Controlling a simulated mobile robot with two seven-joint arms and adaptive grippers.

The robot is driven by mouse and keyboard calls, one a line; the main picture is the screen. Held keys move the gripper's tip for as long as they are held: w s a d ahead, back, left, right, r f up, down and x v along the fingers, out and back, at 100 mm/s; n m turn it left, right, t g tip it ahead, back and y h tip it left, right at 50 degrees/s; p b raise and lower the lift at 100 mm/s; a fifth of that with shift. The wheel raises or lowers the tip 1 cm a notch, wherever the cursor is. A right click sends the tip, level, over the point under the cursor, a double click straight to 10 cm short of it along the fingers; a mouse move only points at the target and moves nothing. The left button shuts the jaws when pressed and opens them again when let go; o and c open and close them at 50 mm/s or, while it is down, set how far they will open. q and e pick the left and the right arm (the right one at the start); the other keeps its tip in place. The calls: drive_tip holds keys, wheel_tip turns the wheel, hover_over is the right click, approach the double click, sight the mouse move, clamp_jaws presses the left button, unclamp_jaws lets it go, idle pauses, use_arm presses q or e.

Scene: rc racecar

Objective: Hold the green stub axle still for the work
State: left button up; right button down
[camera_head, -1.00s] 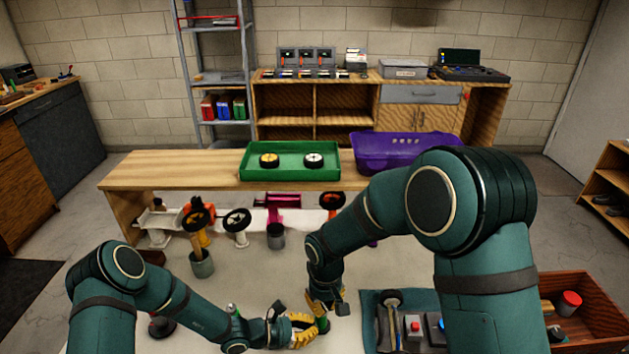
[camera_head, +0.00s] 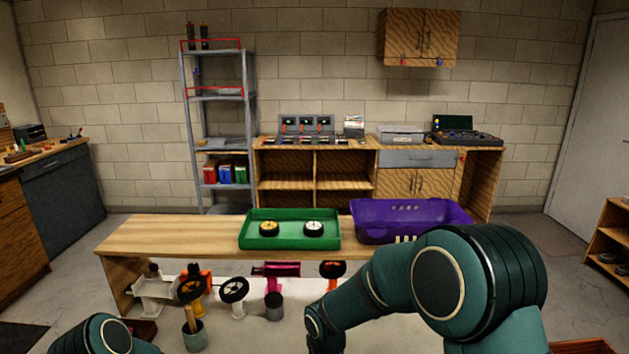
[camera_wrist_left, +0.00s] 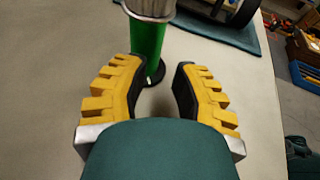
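The green stub axle (camera_wrist_left: 147,50) shows in the left wrist view as a green upright cylinder. A silver piece (camera_wrist_left: 150,8) is at its top, cut by the frame edge, and a dark round foot (camera_wrist_left: 154,72) is at its lower end. My left gripper (camera_wrist_left: 157,70) has its yellow, black-padded fingers spread apart, with nothing clamped between them. The axle stands just beyond the fingertips, nearer the left finger; I cannot tell whether they touch. In the head view both grippers and the axle are below the picture.
A wooden bench (camera_head: 170,240) bears a green tray (camera_head: 255,242) with two wheels and a purple bin (camera_head: 415,213). Several parts on stands and a grey cup (camera_head: 195,338) are on the pale table before it. A teal mat (camera_wrist_left: 235,38) lies beyond the axle.

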use_arm(q)
drive_tip(key=v, duration=1.1)
drive_tip(key=shift+s+a+r, duration=0.1)
drive_tip(key=shift+s+a, duration=0.05)
